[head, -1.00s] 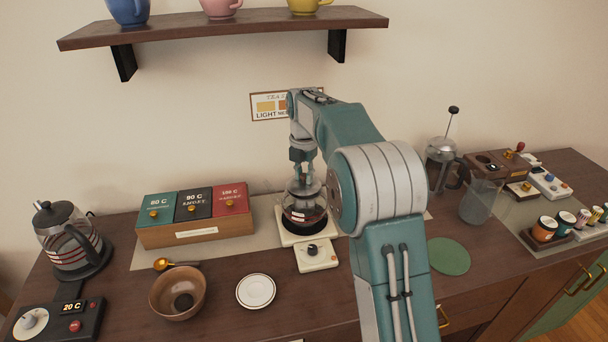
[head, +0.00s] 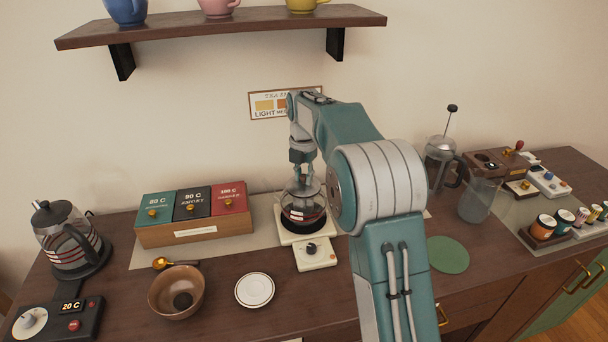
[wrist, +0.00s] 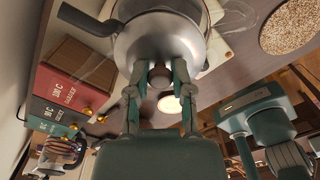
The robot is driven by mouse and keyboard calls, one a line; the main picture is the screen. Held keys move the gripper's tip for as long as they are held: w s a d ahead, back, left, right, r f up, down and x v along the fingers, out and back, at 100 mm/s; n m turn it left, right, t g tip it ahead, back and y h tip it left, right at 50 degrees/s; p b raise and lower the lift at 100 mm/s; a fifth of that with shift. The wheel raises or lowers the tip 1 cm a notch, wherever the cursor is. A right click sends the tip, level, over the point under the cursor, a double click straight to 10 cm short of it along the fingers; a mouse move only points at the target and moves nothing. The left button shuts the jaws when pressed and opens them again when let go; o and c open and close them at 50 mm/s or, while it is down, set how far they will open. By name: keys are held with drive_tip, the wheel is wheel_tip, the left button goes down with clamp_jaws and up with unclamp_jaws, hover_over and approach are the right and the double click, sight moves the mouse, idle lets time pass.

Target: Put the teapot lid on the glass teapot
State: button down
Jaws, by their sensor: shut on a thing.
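My gripper (head: 303,174) points down over the glass teapot (head: 303,219) and is shut on the knob of the teapot lid (head: 302,188). The lid is a silver metal disc, held roughly level at the teapot's mouth. In the wrist view the lid (wrist: 158,42) fills the top middle, with its knob between the fingertips (wrist: 160,76). It hides most of the teapot, whose dark handle (wrist: 88,20) sticks out at upper left. I cannot tell whether the lid touches the rim. The teapot holds dark liquid and stands on a white warmer (head: 316,254) with a black knob.
A wooden box (head: 195,230) with three coloured tea tins stands left of the teapot. A brown bowl (head: 176,291) and a white saucer (head: 255,290) lie in front. A kettle (head: 68,240) is far left. A French press (head: 440,165) and glass pitcher (head: 478,201) stand right.

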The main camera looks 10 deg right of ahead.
drive_tip(key=shift+c, duration=2.2)
unclamp_jaws()
wheel_tip(320, 180, up, 12)
drive_tip(key=shift+f, duration=0.1)
